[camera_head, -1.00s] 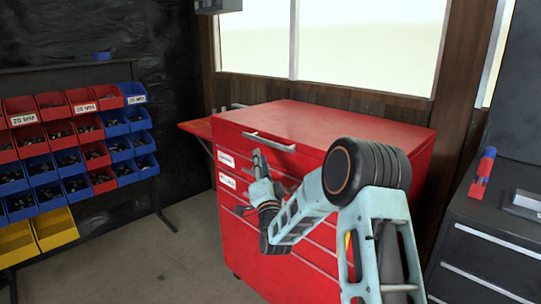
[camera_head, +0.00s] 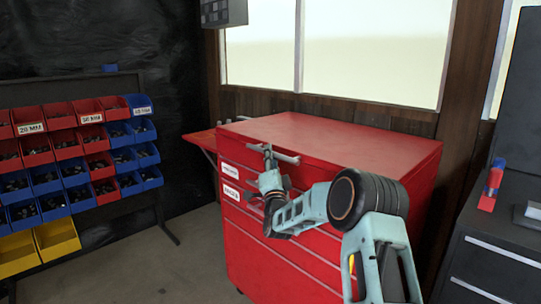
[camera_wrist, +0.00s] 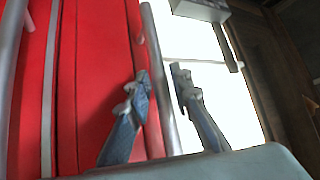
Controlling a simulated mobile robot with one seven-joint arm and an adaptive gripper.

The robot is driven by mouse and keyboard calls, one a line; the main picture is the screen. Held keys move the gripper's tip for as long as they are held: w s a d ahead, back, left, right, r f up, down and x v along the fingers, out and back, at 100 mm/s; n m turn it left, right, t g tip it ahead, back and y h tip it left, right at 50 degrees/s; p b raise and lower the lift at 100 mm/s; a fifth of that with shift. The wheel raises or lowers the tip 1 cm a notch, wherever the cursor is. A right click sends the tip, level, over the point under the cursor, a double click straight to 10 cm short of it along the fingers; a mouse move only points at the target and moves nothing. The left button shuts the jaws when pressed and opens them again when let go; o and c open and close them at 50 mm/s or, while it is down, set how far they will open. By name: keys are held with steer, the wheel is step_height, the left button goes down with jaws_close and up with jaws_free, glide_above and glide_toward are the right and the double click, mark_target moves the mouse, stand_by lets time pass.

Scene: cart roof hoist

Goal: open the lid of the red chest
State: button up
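The red chest (camera_head: 290,235) stands under the window with its lid (camera_head: 340,135) down. A grey bar handle (camera_head: 289,158) runs along the lid's front edge, and in the wrist view the bar (camera_wrist: 157,60) passes between my two fingers. My gripper (camera_head: 268,152) is at the handle's middle, in front of the chest. In the wrist view my gripper (camera_wrist: 161,76) is open, one finger on each side of the bar. The left finger is close to the bar and a gap shows at the right; contact cannot be told.
A rack of red, blue and yellow bins (camera_head: 70,170) stands at the left. A dark drawer cabinet (camera_head: 495,250) stands close at the right, with a red and blue object (camera_head: 492,185) on top. A red side shelf (camera_head: 201,139) juts from the chest's left. Floor is free at the left front.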

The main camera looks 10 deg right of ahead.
steer(key=shift+w+r, duration=0.15)
steer(key=shift+w, duration=0.1)
steer(key=shift+c, duration=0.2)
jaws_close()
steer(key=shift+r, duration=0.1)
